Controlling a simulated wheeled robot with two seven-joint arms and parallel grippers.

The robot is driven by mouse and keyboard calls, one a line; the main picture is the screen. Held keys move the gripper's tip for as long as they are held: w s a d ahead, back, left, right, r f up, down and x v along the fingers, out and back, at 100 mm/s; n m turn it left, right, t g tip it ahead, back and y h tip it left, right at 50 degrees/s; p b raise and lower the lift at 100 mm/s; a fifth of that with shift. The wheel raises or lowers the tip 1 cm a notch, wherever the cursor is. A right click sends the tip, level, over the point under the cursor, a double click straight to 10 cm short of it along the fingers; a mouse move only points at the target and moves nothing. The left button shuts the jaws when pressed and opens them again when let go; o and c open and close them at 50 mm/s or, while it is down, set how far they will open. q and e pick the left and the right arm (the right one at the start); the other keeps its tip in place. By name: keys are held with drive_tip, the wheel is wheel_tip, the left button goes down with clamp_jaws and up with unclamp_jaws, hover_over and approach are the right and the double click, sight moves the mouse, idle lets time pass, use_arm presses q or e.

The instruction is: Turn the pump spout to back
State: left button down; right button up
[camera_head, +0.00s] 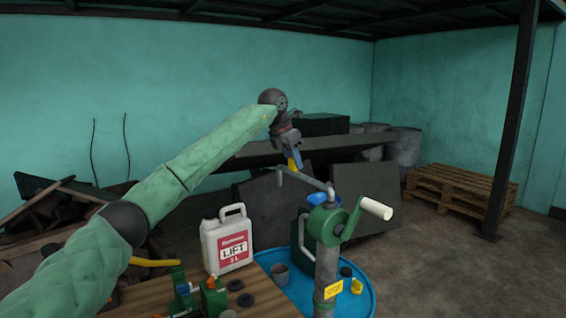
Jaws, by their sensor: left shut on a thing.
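The hand pump is a grey upright post (326,262) with a green crank housing and a white handle (376,208). It stands at the blue drum (362,304). The pump spout (308,181) is a thin grey pipe. It runs from the pump's top toward the back left, and its far end bends down. My left gripper (294,164) comes in from above and is shut on the spout near that far end. The fingers partly hide the pipe there. My right gripper does not show.
A white jug with a red label (232,241) stands on the wooden table (150,297), left of the drum. Small green and dark items lie in front of it. Dark slabs (262,212) lean behind the pump. A pallet stack (460,188) and a post (508,130) stand right.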

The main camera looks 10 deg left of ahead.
use_arm(q)
drive_tip(key=shift+a, duration=0.1)
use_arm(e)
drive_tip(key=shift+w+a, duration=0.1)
use_arm(q)
drive_tip(key=c, duration=1.5)
unclamp_jaws()
drive_tip(key=o, duration=0.5)
drive_tip(key=shift+s+a, duration=0.1)
drive_tip(key=shift+a, duration=0.05)
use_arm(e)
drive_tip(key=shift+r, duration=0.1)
use_arm(q)
drive_tip(key=shift+r, duration=0.15)
drive_tip(key=b+v, duration=0.3)
drive_tip(key=v, duration=0.3)
drive_tip(key=shift+s+a+r, duration=0.2)
drive_tip(key=shift+a+r, duration=0.05)
drive_tip(key=shift+r, duration=0.45)
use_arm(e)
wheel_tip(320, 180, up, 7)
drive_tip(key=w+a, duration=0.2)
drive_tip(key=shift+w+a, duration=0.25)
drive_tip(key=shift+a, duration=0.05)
